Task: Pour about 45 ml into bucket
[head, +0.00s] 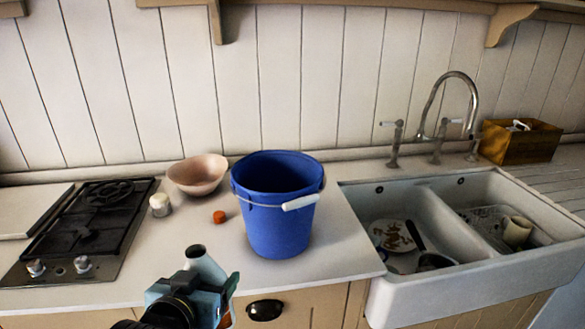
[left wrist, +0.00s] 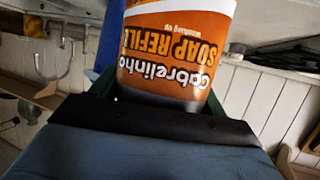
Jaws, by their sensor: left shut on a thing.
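The blue bucket (head: 279,222) stands upright on the white counter, left of the sink, with its handle hanging at the front right. My left gripper (head: 204,292) is in front of the bucket, to its lower left, and is shut on a soap refill bottle (head: 207,268). In the left wrist view the bottle (left wrist: 165,65) shows an orange and white label, upside down in the picture. The bottle is apart from the bucket, its top below the rim in the head view. The liquid and the bucket's bottom are hidden. My right gripper is not in view.
An orange cap (head: 219,217), a white jar (head: 160,205) and a pink bowl (head: 198,175) are left of the bucket. A black hob (head: 90,225) is farther left. The double sink (head: 400,285) holds dishes, with a tap (head: 450,100) behind. The counter's front left is clear.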

